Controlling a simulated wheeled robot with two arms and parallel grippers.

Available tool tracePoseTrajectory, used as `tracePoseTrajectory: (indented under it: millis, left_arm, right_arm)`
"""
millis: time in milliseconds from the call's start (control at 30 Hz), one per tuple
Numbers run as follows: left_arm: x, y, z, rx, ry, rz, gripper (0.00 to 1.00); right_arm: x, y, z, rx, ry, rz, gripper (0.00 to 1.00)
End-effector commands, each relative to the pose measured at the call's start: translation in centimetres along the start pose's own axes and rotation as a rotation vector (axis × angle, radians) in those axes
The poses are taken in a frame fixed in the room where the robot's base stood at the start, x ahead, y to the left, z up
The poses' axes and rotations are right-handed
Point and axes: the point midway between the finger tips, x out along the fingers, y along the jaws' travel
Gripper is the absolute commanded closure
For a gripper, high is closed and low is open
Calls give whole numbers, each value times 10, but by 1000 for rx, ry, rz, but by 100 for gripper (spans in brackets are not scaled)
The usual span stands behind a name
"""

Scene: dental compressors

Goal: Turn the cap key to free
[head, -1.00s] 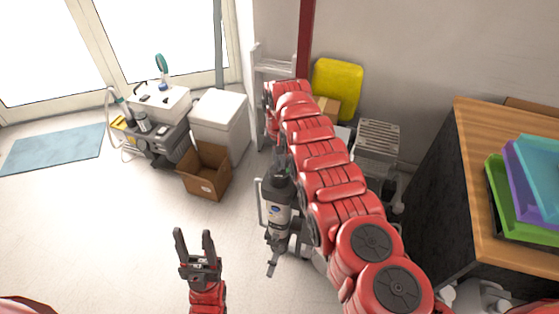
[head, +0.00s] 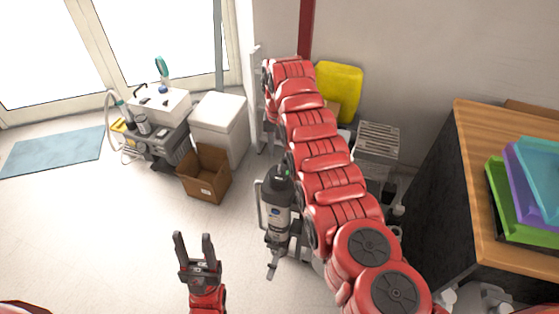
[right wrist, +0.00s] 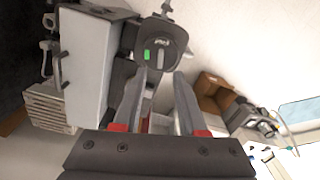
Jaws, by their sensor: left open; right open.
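A grey upright canister unit (head: 277,212) stands on the floor in the head view, with a dark rounded cap (head: 281,176) on top and a small green mark on it. The right wrist view shows the dark cap (right wrist: 175,36) face on, with the green mark (right wrist: 147,56) beside a pale upright bar (right wrist: 159,57) that looks like the key. My right gripper (right wrist: 158,82) is open and empty, its fingertips apart and pointing at the cap's lower part; contact cannot be judged. The arm hides this gripper in the head view. My left gripper (head: 194,240) is open and empty over bare floor.
A cardboard box (head: 206,174), a white cabinet (head: 218,122) and a grey wheeled machine (head: 162,140) stand at the left. A wooden-topped counter (head: 480,190) with coloured trays is at the right. The floor at left front is clear.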

Motion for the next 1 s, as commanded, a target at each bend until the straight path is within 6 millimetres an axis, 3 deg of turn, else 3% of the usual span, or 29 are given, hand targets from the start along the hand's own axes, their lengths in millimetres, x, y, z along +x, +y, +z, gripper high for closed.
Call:
tracePoseTrajectory:
  millis: [100,233,300,400,567,1000]
  left_arm:
    - [-8,0,1,0,0,0,50]
    - [-10,0,2,0,0,0,50]
    - [18,-1,-3,0,0,0,50]
    - [33,-2,-6,0,1,0,50]
    - [43,-2,-7,0,0,0,50]
    - [41,-2,-7,0,0,0,50]
  right_arm:
    - [-31,-1,-1,-1,3,-3,59]
    - [-54,0,0,-2,0,-1,59]
    - [-87,2,-1,1,1,-1,59]
    - [-102,0,0,-1,-1,1,59]
    - [-112,0,0,0,-1,0,59]
    - [-110,0,0,-1,0,0,59]
